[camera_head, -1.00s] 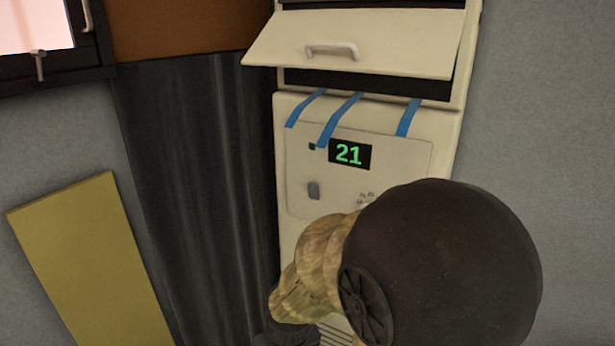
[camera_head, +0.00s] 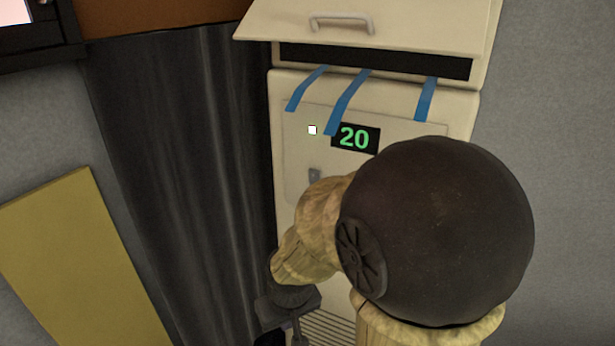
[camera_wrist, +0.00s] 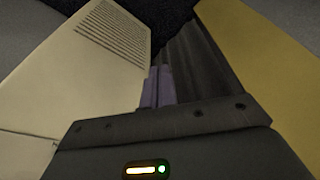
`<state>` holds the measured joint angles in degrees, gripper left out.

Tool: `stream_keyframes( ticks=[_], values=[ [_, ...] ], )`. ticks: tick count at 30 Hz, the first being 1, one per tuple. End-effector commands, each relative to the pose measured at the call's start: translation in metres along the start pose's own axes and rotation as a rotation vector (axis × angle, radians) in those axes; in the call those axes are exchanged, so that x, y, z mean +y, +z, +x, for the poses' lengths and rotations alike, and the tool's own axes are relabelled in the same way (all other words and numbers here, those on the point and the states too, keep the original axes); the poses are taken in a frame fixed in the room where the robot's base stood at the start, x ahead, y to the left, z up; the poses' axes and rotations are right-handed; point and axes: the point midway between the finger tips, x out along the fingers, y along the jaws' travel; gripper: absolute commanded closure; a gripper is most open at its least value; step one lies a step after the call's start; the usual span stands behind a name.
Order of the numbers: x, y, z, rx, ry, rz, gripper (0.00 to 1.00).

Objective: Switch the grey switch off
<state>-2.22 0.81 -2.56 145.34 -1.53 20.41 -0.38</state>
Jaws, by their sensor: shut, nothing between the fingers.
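My arm hides the panel just below and right of the switch. My gripper (camera_head: 296,338) is low at the bottom edge of the head view, below the switch and apart from it. In the wrist view my gripper (camera_wrist: 160,72) has its fingers together with nothing between them, and the switch does not show there.
Blue strips (camera_head: 346,100) hang over the panel under a raised flap (camera_head: 400,25). A small white square (camera_head: 312,130) sits left of the display. A dark curtain-like surface (camera_head: 180,180) and a yellow board (camera_head: 80,260) stand to the left. Vent slots (camera_wrist: 110,30) show in the wrist view.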

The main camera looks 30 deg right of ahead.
Motion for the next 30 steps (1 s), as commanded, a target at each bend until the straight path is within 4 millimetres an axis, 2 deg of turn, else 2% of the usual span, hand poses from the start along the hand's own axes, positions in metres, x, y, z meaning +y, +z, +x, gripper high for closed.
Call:
stream_keyframes(
  ticks=[5,13,17,21,25,27,30],
  values=[
    [0.016,-0.036,-0.01,0.008,0.058,-0.103,1.0],
    [0.054,-0.113,-0.038,0.022,0.266,-0.345,1.0],
    [0.071,-0.153,-0.065,0.033,0.403,-0.467,1.0],
    [0.084,-0.196,-0.104,0.049,0.567,-0.588,1.0],
    [0.089,-0.222,-0.136,0.06,0.682,-0.661,1.0],
    [0.09,-0.229,-0.146,0.063,0.716,-0.68,1.0],
    [0.091,-0.231,-0.15,0.064,0.733,-0.688,1.0]
  ],
)
